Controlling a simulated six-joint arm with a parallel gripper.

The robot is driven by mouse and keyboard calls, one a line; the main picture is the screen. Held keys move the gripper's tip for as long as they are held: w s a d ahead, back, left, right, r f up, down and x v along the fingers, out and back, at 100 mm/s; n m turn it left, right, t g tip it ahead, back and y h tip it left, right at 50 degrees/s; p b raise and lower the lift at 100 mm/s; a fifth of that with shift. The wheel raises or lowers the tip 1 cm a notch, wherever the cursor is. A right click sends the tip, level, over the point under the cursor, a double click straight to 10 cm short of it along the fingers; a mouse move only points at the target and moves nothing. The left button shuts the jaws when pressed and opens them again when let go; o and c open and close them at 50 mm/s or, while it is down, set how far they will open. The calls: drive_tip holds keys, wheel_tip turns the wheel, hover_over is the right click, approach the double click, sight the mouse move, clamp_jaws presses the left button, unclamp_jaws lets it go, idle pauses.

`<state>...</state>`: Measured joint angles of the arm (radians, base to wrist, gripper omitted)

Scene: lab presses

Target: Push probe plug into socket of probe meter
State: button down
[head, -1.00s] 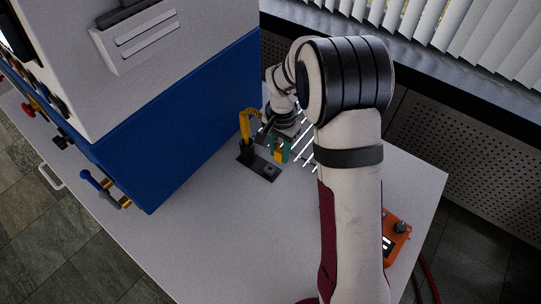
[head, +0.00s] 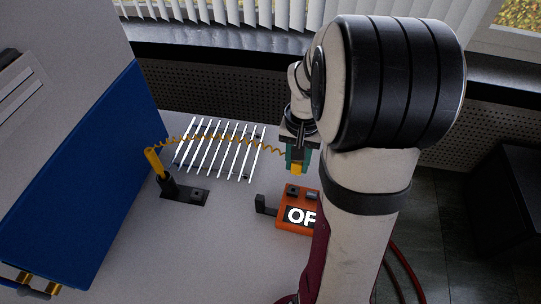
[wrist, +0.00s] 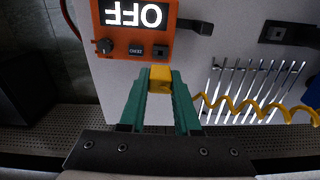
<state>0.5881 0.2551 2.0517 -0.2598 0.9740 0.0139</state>
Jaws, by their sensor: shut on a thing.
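My gripper (head: 298,160) has green fingers and is shut on the yellow probe plug (head: 297,169). In the wrist view the plug (wrist: 160,79) sits between the fingertips. The orange probe meter (head: 286,222) lies on the table, its display reading OFF, partly hidden by my arm in the head view. In the wrist view the meter (wrist: 175,20) is just beyond the plug, with a dark square socket (wrist: 160,51) on its near side. The plug appears apart from the meter. A yellow coiled cable (head: 230,139) stretches from the plug to the yellow probe (head: 154,162).
The probe stands in a black holder (head: 187,196) on the table. A rack of white bars (head: 217,150) lies behind it, under the cable. A large blue-and-white machine (head: 85,170) fills the left. A black bracket (head: 264,206) sticks out left of the meter.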

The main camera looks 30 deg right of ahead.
drive_tip(key=shift+f, duration=2.9)
drive_tip(key=shift+f, duration=1)
drive_tip(key=c, duration=0.5)
unclamp_jaws()
drive_tip(key=shift+c, duration=0.2)
wheel_tip(320, 180, up, 16)
drive_tip(key=shift+f, duration=0.1)
drive_tip(key=shift+a, duration=0.15)
